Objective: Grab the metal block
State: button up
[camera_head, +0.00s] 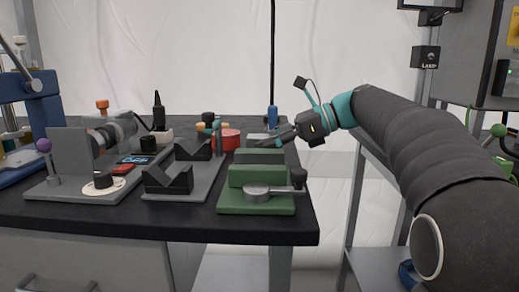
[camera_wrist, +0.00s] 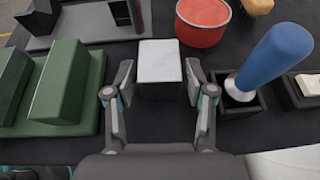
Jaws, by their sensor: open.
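The metal block (camera_wrist: 159,62) is a light grey block with a pale top, standing on the dark bench top in the wrist view. In the head view a pale grey top (camera_head: 258,137) shows just beyond the gripper, partly hidden by it. My gripper (camera_wrist: 160,82) is open, with one finger on the left side of the block and one on the right. Small gaps seem to show between fingers and block. In the head view my gripper (camera_head: 275,139) reaches in from the right, low over the bench, behind the green vise.
A green vise (camera_head: 258,202) stands close left of the gripper in the wrist view. A red round container (camera_wrist: 203,22) is beyond the block. A blue-handled tool (camera_wrist: 271,58) stands in a dark holder close to the right finger.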

jog(key=shift+x, duration=1.2)
grip_shut()
jog(key=shift+r, duration=0.1)
